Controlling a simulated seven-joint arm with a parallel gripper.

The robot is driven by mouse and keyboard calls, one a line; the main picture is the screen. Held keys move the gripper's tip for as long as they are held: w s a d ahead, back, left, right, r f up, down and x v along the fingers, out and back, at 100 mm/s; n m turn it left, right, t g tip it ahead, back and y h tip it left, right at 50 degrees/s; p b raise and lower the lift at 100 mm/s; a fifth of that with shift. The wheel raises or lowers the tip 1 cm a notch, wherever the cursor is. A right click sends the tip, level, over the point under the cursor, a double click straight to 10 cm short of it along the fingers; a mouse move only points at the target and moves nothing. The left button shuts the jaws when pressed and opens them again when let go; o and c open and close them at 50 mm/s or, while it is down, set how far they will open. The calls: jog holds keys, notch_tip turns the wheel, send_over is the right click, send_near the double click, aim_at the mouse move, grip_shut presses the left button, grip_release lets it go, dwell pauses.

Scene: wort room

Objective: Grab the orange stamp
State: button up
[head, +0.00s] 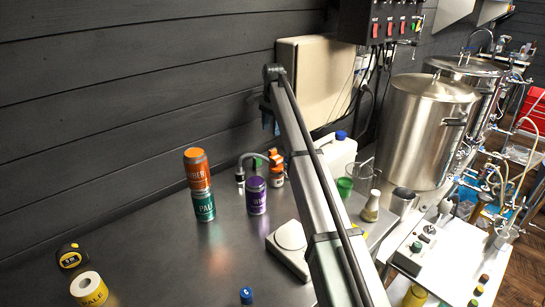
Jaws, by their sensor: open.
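I cannot make out a clear orange stamp. A small orange-topped thing (276,155) stands at the back of the bench beside the purple can (256,195), partly hidden by my arm; it is too small to identify. The other large orange thing is an orange can (197,170), stacked on a teal can (204,206). My gripper (270,122) is at the far end of my arm, above the back of the bench and apart from these things. It is open and mostly hidden behind my arm, and I see nothing held in it.
A tape measure (71,256), a yellow roll (89,289) and a small blue-topped thing (246,296) lie near the front. A white flat device (288,243) lies beside my arm. A jug (334,152), flask (371,207) and steel kettle (428,125) stand right. The bench's left-middle is clear.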

aim_at(273, 149)
jog(key=f, duration=1.3)
jog(key=shift+w+d+f, duration=0.2)
jog(key=shift+w+f, duration=0.05)
jog(key=shift+w, duration=0.05)
grip_shut()
dwell(0.3)
